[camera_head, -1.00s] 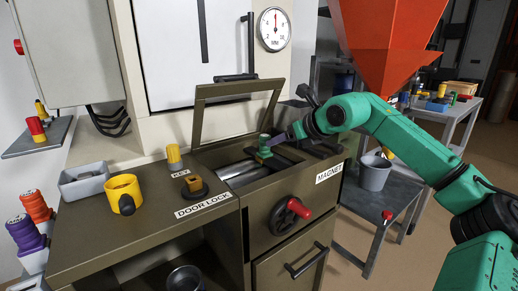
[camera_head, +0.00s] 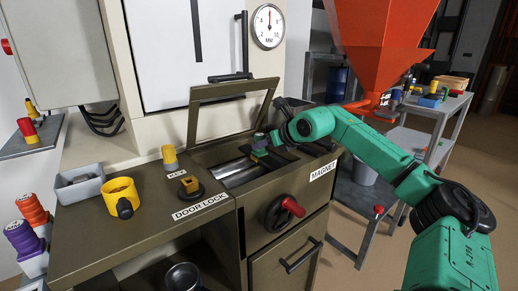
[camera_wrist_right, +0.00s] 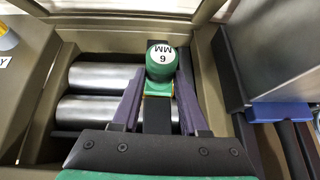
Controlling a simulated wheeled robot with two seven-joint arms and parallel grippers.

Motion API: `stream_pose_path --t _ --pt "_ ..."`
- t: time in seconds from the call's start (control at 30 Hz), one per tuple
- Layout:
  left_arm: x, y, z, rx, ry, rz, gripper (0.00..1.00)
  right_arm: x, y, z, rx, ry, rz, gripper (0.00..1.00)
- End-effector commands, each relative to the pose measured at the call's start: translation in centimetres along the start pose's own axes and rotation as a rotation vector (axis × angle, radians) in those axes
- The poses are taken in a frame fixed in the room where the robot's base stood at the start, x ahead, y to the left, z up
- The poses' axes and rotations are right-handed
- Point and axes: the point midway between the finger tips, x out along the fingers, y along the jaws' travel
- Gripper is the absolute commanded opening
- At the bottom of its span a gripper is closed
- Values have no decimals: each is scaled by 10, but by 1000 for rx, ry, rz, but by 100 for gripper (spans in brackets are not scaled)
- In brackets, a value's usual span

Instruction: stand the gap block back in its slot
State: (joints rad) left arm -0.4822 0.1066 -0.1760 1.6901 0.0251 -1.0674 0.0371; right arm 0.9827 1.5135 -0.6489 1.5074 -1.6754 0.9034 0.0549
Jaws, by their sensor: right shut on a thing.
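The gap block, with a round green knob marked "6 MM" (camera_wrist_right: 160,62), stands between the two purple fingers of my right gripper (camera_wrist_right: 160,88). The fingers are shut on it. In the head view the green of the block (camera_head: 259,153) shows at the right end of the open bay, with my right gripper (camera_head: 264,146) on it. Two steel rollers (camera_wrist_right: 98,76) lie to the left of the block in the wrist view. The block's lower end and any slot under it are hidden by the gripper. My left gripper is not in view.
The raised frame lid (camera_head: 232,112) stands behind the bay. A red-knobbed handwheel (camera_head: 280,213) is on the front. A yellow mug (camera_head: 121,196), a grey tray (camera_head: 79,186), and a yellow-topped key (camera_head: 170,157) stand on the counter. An orange hopper (camera_head: 382,45) hangs above my right arm.

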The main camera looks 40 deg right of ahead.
Motion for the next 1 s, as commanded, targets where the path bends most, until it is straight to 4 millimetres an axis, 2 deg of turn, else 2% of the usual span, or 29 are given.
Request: stream_pose_path --t 0.7,1.0 --pt "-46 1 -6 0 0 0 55 -27 0 42 0 0 0 0" --pt "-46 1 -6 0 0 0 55 -27 0 42 0 -1 0 0"
